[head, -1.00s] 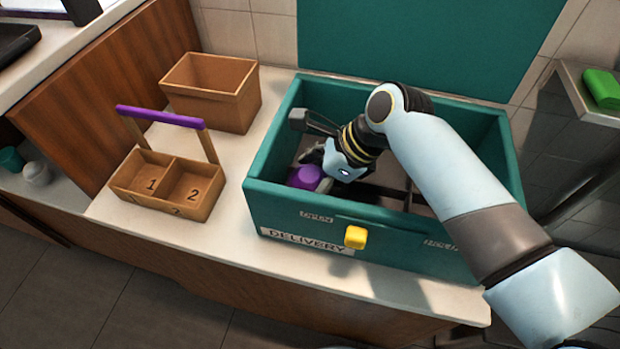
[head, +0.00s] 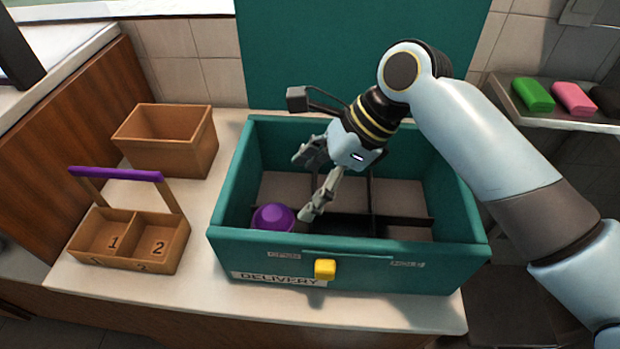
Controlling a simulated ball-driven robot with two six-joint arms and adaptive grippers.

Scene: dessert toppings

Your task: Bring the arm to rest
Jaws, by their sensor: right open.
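My right gripper (head: 308,184) is open and empty. It hangs inside the upper part of the teal delivery box (head: 230,185), with its fingers pointing down and left. A purple round item (head: 272,217) sits in the front left compartment of the box, beside the lower finger and apart from it as far as I can tell. The right arm reaches in from the right, over the box's right wall. My left gripper is not in view.
A two-part wooden carrier (head: 135,229) with a purple handle stands left of the box. An empty-looking brown bin (head: 165,140) is behind it. A yellow knob (head: 325,269) sticks out from the box front. A shelf (head: 545,118) at right holds green and pink items.

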